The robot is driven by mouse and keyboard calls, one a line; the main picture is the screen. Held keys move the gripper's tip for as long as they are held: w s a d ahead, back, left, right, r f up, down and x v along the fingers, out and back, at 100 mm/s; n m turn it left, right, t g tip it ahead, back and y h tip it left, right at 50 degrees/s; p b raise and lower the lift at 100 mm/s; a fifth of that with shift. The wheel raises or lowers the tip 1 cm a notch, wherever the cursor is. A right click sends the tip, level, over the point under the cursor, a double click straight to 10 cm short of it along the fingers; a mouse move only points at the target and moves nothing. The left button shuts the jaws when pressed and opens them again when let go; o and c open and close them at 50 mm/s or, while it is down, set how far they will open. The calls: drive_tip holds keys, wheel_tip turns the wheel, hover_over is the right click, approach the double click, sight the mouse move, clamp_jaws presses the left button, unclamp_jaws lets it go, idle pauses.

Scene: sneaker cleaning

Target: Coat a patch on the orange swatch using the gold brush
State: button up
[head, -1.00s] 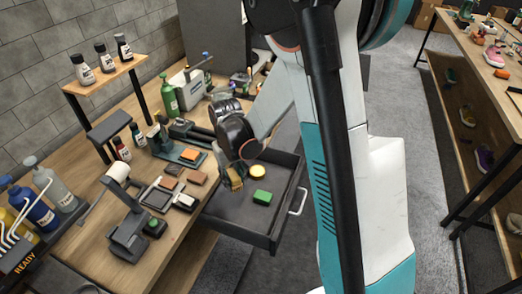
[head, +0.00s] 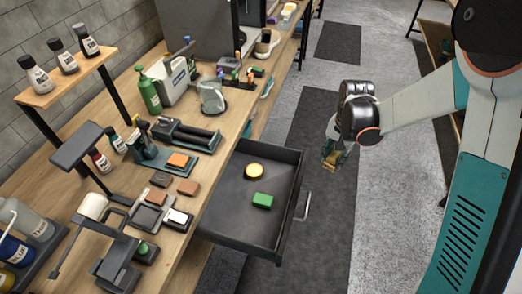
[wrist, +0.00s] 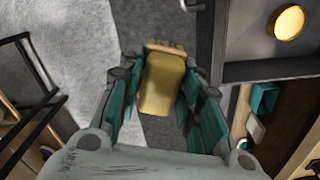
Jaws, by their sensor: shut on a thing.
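My gripper (head: 333,150) is shut on the gold brush (wrist: 163,85), whose block-like body sits between the two teal-lined fingers in the wrist view. Its tan bristle edge (wrist: 166,47) shows at the far end. In the head view the gold brush (head: 331,160) hangs below my gripper, out over the floor to the right of the open drawer. The orange swatch (head: 179,160) lies on a dark teal stand (head: 152,156) on the workbench, well to the left of my gripper and apart from it.
The open drawer (head: 232,225) juts from the workbench, holding a yellow round item (head: 254,169) and a green block (head: 263,200). A bottle shelf (head: 68,78) and green bottle (head: 149,93) stand on the bench. Floor right of the drawer is free.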

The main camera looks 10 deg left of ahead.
drive_tip(key=w+a+f+m+b, duration=0.1)
drive_tip(key=a+f+m, duration=0.45)
drive_tip(key=a, duration=0.85)
drive_tip(key=w+a+f+m+b, duration=0.1)
drive_tip(key=a+f+m, duration=0.1)
drive_tip(key=a+m, duration=0.9)
drive_tip(key=shift+w+a+f+n+b, duration=0.1)
drive_tip(key=shift+a+f+n+b, duration=0.3)
drive_tip(key=shift+f, duration=0.5)
drive_tip(key=shift+s+a+f+n+b, duration=0.1)
drive_tip(key=shift+a+f+n+b, duration=0.3)
drive_tip(key=shift+f, duration=0.45)
drive_tip(key=shift+w+a+f+n+b, duration=0.1)
drive_tip(key=shift+a+f+n+b, duration=0.25)
drive_tip(key=shift+f, duration=0.55)
drive_tip(key=shift+d+f+b, duration=0.1)
drive_tip(key=shift+f+b, duration=0.4)
drive_tip(key=shift+f, duration=0.05)
wheel_tip(320, 180, up, 7)
drive_tip(key=p, duration=0.3)
idle(0.5)
